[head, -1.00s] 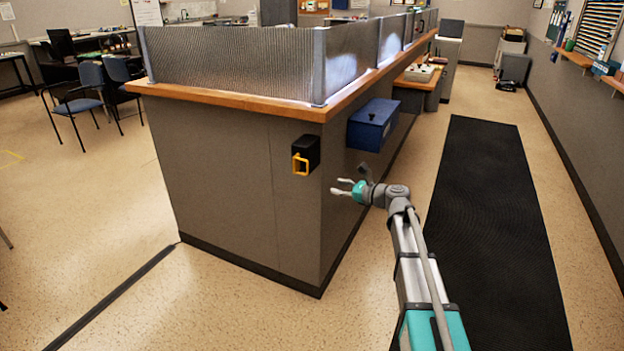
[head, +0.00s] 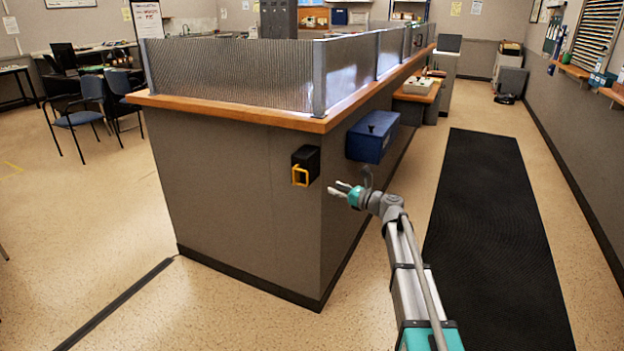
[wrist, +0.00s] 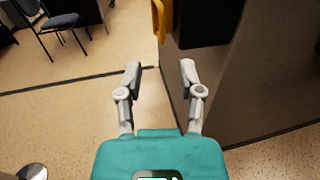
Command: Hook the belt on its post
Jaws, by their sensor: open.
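The belt's black housing (head: 308,160) is fixed to the grey side of the counter near its corner, with a yellow loop-shaped belt end (head: 300,176) at its front. In the wrist view the yellow belt end (wrist: 158,18) and the housing (wrist: 205,22) show at the top, beyond the fingertips. My gripper (head: 335,187) is open and empty, just right of the belt end and slightly lower in the head view. Both its fingers (wrist: 160,72) show apart in the wrist view. I cannot make out a post in the head view.
A blue box (head: 372,137) hangs on the counter's side above my arm. The counter (head: 225,205) has a wooden ledge and a ribbed screen. A black mat (head: 485,230) lies at right. Floor left of the counter is open. A shiny grey rounded thing (wrist: 34,171) shows low in the wrist view.

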